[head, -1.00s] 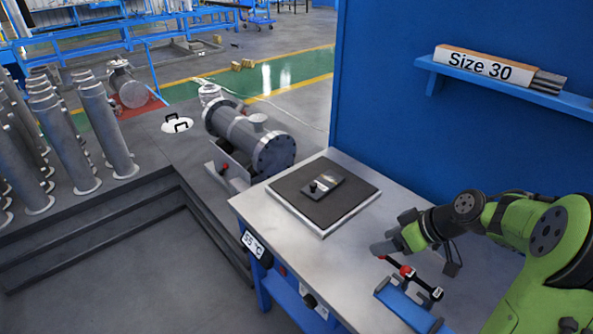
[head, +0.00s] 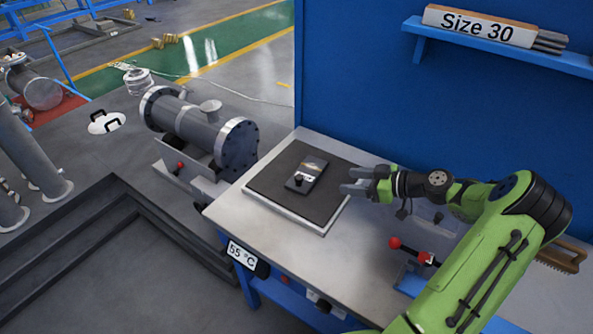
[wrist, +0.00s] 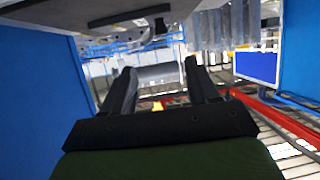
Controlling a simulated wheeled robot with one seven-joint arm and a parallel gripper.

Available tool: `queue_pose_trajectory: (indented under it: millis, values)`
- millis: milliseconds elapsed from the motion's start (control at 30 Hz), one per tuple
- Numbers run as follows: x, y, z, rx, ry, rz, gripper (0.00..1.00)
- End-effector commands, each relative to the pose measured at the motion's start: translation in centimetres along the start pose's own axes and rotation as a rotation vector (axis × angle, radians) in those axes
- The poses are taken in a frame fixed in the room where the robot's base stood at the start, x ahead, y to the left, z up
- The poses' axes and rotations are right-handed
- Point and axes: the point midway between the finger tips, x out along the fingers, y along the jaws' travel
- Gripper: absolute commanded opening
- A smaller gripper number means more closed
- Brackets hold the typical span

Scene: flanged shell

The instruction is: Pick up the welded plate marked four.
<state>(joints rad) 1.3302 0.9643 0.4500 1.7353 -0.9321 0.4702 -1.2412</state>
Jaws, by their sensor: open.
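A small dark grey plate (head: 313,170) with a paler band across it and a black knob lies flat on the dark square mat (head: 268,186) of the workbench. I cannot read a number on it. My gripper (head: 348,181) is open and empty, to the right of the plate over the mat's right edge, apart from the plate. In the wrist view, the two fingers of my gripper (wrist: 160,68) are spread with nothing between them. A dark plate with a knob (wrist: 130,14) shows upside down at the top of that view.
A red-knobbed lever (head: 395,243) stands on the bench near my arm. A blue wall (head: 370,100) rises behind, with a shelf (head: 500,45) carrying a "Size 30" box. A flanged shell (head: 200,130) stands left of the bench. A "55 °C" display (head: 242,254) is on the bench front.

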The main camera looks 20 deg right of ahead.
Motion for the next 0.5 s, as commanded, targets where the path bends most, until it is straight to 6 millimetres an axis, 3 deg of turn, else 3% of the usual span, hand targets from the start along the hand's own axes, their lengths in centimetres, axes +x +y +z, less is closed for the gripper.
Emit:
queue_pose_trajectory:
  millis: [300,500]
  values:
    - [7.3,-0.2,0.0,0.0,0.002,-0.007,0.59]
    - [10.4,-0.1,0.0,0.0,0.0,-0.004,0.59]
